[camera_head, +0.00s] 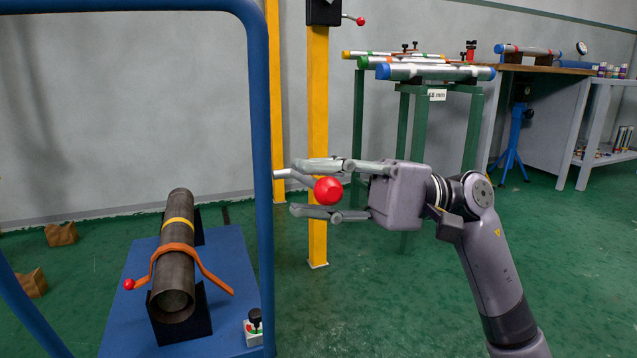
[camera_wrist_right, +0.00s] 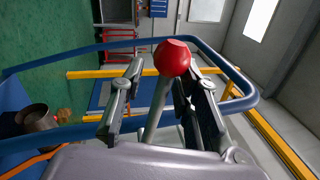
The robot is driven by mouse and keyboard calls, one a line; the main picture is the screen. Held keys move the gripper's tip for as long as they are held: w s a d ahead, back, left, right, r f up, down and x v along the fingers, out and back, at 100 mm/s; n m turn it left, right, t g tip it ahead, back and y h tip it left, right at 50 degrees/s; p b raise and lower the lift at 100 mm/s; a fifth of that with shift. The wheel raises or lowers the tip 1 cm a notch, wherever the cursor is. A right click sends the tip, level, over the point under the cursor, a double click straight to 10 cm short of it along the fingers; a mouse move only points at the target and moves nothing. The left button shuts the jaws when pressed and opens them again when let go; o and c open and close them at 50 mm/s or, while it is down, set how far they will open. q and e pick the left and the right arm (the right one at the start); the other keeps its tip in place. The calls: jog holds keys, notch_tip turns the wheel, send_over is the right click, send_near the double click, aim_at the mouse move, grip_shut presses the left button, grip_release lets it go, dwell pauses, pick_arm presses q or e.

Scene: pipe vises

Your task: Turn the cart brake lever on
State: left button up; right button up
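The lever with a red ball knob (camera_head: 328,190) stands by the right upright of the blue cart frame (camera_head: 262,150). Its grey rod runs from beside the frame to the ball. My right gripper (camera_head: 312,188) reaches in from the right with one finger above the ball and one below. In the right wrist view the red ball (camera_wrist_right: 172,58) and its rod stand between my open fingers (camera_wrist_right: 160,88), with a gap visible beside the rod. I cannot tell whether a finger touches it. My left gripper is not in view.
The blue cart deck (camera_head: 125,335) carries a dark pipe (camera_head: 174,255) with an orange strap and a small box with a black knob (camera_head: 254,330). A yellow post (camera_head: 317,120) stands behind my gripper. Green pipe stands (camera_head: 472,125) and a workbench are farther back.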

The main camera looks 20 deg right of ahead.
jog(key=o, duration=0.4)
jog(key=shift+s, duration=0.1)
jog(key=shift+o, duration=0.2)
jog(key=shift+d, duration=0.1)
jog(key=d+f, duration=0.2)
jog(key=d, duration=0.9)
jog(key=shift+d+f, duration=0.15)
jog(key=shift+d, duration=0.2)
